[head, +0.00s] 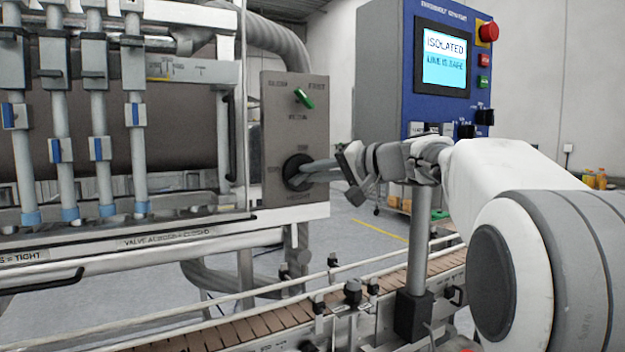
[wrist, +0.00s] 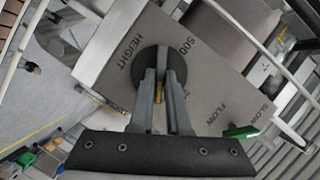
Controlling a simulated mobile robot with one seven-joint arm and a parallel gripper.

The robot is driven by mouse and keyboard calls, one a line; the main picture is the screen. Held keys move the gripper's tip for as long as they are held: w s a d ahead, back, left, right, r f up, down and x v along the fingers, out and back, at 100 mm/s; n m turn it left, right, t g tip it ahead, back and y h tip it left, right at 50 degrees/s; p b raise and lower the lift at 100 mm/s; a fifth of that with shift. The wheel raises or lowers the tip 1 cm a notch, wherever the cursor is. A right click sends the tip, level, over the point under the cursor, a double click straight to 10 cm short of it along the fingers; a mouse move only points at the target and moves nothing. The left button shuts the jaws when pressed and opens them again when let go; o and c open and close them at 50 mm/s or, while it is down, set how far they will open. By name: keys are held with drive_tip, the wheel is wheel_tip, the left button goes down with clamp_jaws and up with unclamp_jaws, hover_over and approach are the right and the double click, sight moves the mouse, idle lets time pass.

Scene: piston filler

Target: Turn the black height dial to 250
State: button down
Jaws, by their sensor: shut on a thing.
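The black height dial (head: 297,171) is a round knob low on the grey panel (head: 270,130), above the word HEIGHT. My gripper (head: 308,168) reaches it from the right, with its fingers at the dial's face. In the wrist view the dial (wrist: 151,70) sits behind the fingertips of my gripper (wrist: 160,80), which are shut on its grip. A yellow mark (wrist: 159,92) shows between the fingers. The label 500 is readable beside the dial. The fingers cover much of the dial, so I cannot tell which value it points to.
A green flow knob (head: 304,97) sits above the dial, marked SLOW and FLOW in the wrist view. The blue control box (head: 448,110) has a screen reading ISOLATED and a red button (head: 489,31). A conveyor (head: 270,325) with rails runs below. Vertical filler tubes (head: 60,130) stand at left.

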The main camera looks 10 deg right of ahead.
drive_tip(key=shift+d+f+m+t+y+b, duration=0.15)
drive_tip(key=shift+m+t+y+b, duration=0.4)
drive_tip(key=shift+m, duration=1.05)
drive_tip(key=c, duration=0.9)
unclamp_jaws()
drive_tip(key=shift+s, duration=0.1)
drive_tip(key=p+v, duration=0.1)
drive_tip(key=v, duration=1.6)
drive_tip(key=shift+d, duration=0.2)
